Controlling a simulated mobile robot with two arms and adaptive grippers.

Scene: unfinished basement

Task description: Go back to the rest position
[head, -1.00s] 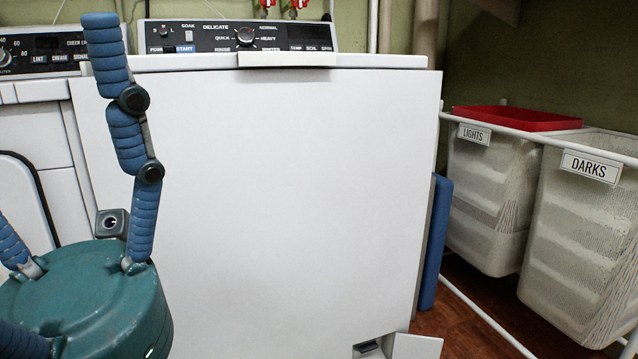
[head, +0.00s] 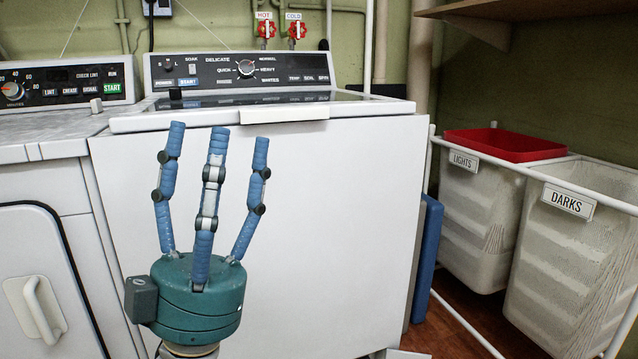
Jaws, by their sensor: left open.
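My left gripper (head: 211,170) has a green round palm and three blue padded fingers. It points upward in front of the white washing machine (head: 330,220). Its fingers are spread apart and open, with nothing between them. The palm and fingers cover part of the machine's front panel; I cannot tell how far they are from it. My right gripper is not in the head view.
A dryer (head: 40,180) with a handled door stands at the left. At the right are the LIGHTS hamper (head: 480,220), a red tray (head: 505,146) on it, and the DARKS hamper (head: 560,260). A blue flat object (head: 427,260) leans beside the washer. A shelf (head: 490,15) hangs upper right.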

